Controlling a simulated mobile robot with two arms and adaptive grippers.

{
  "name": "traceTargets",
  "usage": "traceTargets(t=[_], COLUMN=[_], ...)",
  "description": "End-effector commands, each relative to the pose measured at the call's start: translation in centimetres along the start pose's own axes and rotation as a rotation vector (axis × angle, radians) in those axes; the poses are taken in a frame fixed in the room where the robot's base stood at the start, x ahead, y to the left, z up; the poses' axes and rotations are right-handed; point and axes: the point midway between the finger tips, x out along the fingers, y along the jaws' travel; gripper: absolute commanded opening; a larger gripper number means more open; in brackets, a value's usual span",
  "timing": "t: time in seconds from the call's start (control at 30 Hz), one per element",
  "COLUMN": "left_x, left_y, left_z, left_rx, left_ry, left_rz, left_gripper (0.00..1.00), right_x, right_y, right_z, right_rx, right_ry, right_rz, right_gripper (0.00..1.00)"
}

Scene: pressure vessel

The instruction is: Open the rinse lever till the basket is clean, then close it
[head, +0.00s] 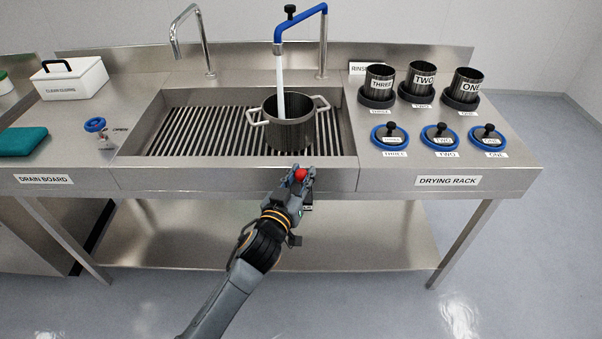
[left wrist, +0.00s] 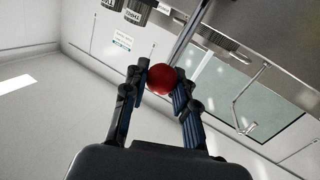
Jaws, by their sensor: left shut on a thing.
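My left gripper (head: 302,174) is at the front edge of the sink, its fingers closed around a red ball knob (head: 300,175), which looks like the rinse lever's end. In the left wrist view the fingers (left wrist: 160,82) sit on either side of the red knob (left wrist: 161,78). A metal rod shows behind the knob there; the lever's base is hidden. The basket (head: 288,130), a dark pot-like vessel with two light side handles, stands in the sink. A white stream of water (head: 281,85) runs into it from the blue-topped tap (head: 310,12). My right gripper is not in view.
A second, plain tap (head: 190,35) stands at the sink's back left. The drying rack at right holds several dark cups (head: 422,85) and blue-rimmed lids (head: 440,138). A white box (head: 70,80), a blue-ringed part (head: 96,125) and a teal cloth (head: 22,142) lie left.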

Motion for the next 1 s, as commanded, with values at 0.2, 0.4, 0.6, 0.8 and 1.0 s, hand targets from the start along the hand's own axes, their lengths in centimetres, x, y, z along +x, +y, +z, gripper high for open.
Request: traceTargets(t=[0.2, 0.4, 0.6, 0.8, 1.0], left_x=[1.0, 2.5, 4.4, 6.6, 8.1], left_y=[-0.3, -0.8, -1.5, -2.4, -3.0], left_z=[-1.5, -1.9, -1.8, -2.1, -1.4], left_rx=[-0.032, -0.075, -0.079, -0.104, -0.120], left_ry=[-0.089, -0.205, -0.202, -0.279, -0.314], left_rz=[-0.010, -0.022, -0.023, -0.031, -0.034], left_gripper=[0.00, 0.00, 0.00, 0.00, 0.00], right_x=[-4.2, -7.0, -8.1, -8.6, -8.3], right_y=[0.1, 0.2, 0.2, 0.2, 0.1], right_z=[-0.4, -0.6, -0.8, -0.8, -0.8], right_rx=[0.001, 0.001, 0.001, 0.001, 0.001], right_ry=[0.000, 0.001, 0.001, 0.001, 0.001], right_rz=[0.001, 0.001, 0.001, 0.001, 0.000], right_gripper=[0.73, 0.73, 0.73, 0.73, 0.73])
